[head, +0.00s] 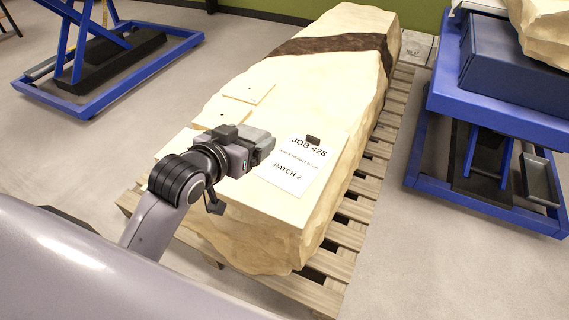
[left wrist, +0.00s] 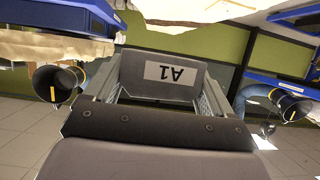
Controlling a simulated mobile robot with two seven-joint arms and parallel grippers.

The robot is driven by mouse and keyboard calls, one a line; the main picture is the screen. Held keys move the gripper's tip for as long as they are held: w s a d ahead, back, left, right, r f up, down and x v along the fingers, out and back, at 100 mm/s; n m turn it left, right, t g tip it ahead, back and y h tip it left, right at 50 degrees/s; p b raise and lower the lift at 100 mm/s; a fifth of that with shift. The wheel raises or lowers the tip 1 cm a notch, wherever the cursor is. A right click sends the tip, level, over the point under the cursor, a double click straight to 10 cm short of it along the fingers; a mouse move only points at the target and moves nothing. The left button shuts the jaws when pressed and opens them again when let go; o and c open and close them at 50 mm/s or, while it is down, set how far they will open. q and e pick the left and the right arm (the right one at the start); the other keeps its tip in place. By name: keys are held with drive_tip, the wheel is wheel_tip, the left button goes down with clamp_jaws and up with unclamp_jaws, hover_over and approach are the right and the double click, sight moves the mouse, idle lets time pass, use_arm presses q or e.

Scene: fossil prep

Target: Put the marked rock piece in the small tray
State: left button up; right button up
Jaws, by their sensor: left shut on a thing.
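My left gripper (head: 262,148) reaches in from the left and is above the near part of a big pale rock block (head: 270,218). It is shut on a dark grey boxy thing marked A1 (left wrist: 165,78), which sits between its fingers in the left wrist view; the label is upside down there. I cannot tell whether this is the marked rock piece. The gap between gripper and block is hard to judge. No small tray is clearly recognizable in view. My right gripper is not in view.
Two thin pale pieces (head: 249,92) lie farther back. The block rests on a wooden pallet (head: 385,130). A blue lift table (head: 500,120) stands right.

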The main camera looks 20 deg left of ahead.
use_arm(q)
drive_tip(key=b, duration=0.3)
hover_over(251, 193)
wheel_tip(251, 193, down, 3)
wheel_tip(251, 193, down, 19)
drive_tip(key=b, duration=0.4)
drive_tip(key=shift+f+b, duration=0.1)
drive_tip(key=shift+b, duration=0.3)
drive_tip(key=shift+f, duration=0.25)
drive_tip(key=shift+f, duration=0.1)
drive_tip(key=o, duration=1.1)
drive_tip(key=shift+f, duration=0.1)
